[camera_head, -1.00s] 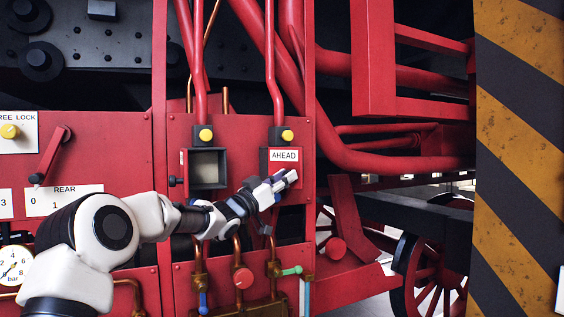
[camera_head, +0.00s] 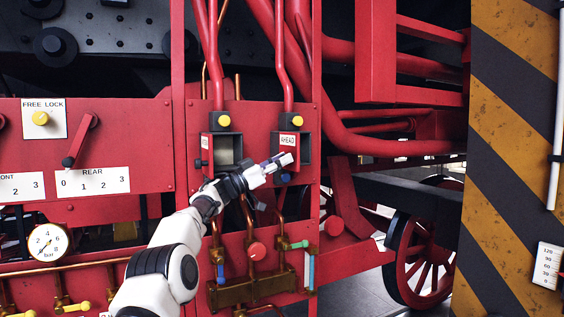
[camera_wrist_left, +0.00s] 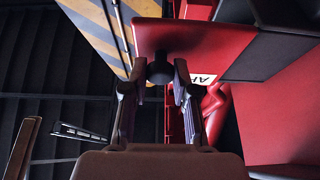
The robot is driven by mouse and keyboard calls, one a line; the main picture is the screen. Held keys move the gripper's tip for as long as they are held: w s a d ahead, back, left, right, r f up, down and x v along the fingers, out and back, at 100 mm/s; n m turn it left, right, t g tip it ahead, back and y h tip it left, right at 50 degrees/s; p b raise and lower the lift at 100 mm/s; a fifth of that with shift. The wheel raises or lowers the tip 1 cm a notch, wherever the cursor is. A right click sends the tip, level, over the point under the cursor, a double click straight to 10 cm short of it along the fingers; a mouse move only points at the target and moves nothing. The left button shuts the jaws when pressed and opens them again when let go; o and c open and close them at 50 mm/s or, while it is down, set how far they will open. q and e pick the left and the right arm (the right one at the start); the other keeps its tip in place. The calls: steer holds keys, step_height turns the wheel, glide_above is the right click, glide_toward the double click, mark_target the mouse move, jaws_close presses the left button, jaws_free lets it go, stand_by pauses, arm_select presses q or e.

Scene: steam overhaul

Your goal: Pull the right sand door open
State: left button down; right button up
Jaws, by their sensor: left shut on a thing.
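In the left wrist view, the gripper's fingers are closed around the door's black knob (camera_wrist_left: 160,69), with the red door (camera_wrist_left: 202,35) just beyond. The left sand door (camera_head: 206,146) also stands open, beside its grey box opening (camera_head: 229,150). My right gripper is out of view.
Copper pipes and small valves (camera_head: 257,251) lie below the doors. Yellow-capped fittings (camera_head: 224,120) sit above them. A red lever (camera_head: 80,141) is at the left. A yellow-black striped pillar (camera_head: 515,130) stands to the right, beyond the red spoked wheel (camera_head: 430,260).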

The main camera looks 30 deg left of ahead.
arm_select(q)
steer(key=c, duration=0.9)
jaws_free()
steer(key=shift+a, duration=0.1)
steer(key=v, duration=0.7)
steer(key=shift+s, duration=0.3)
steer(key=shift+w+f, duration=0.1)
steer(key=shift+f, duration=0.05)
steer(key=shift+a, duration=0.1)
